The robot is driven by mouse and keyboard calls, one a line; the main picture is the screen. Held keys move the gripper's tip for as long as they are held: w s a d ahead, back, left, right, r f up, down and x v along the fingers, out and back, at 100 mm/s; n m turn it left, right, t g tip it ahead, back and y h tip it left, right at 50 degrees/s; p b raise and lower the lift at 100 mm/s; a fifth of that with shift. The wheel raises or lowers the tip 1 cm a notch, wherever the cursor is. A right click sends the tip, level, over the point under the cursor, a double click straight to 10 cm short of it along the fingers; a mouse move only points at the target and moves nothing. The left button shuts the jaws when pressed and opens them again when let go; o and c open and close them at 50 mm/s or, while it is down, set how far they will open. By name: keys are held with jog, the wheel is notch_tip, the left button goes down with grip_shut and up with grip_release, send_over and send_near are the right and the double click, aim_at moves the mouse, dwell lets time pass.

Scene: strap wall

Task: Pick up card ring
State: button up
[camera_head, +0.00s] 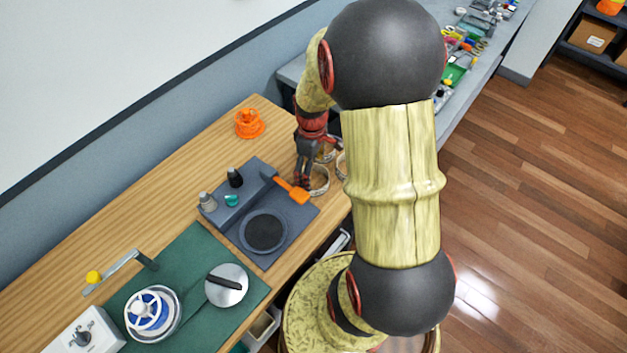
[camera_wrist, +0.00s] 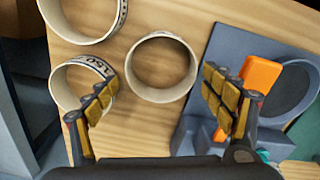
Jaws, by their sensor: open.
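Three pale card rings lie near the wooden bench's edge. In the wrist view one plain-looking ring (camera_wrist: 162,96) sits in the middle, between the two fingers and a little beyond them. A second ring (camera_wrist: 66,98) with dark print lies to its left, partly behind the left finger. A third printed ring (camera_wrist: 117,14) is cut off at the top left. In the head view a ring (camera_head: 326,187) shows beside my gripper (camera_head: 303,183), and others are partly hidden by my arm. My gripper is open and empty, its fingers spread wide above the bench.
A blue-grey tray (camera_wrist: 205,115) with an orange scoop (camera_wrist: 260,75) lies close to the right finger. In the head view an orange holder (camera_head: 249,124) stands behind. A green mat (camera_head: 190,262) bears reel-like gear at the left.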

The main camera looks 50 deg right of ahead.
notch_tip(320, 180, down, 4)
jog(key=shift+s+a+r+b, duration=0.1)
jog(key=shift+b, duration=0.4)
jog(key=shift+c, duration=1.4)
jog(key=shift+c, duration=1.1)
jog(key=shift+r, duration=0.1)
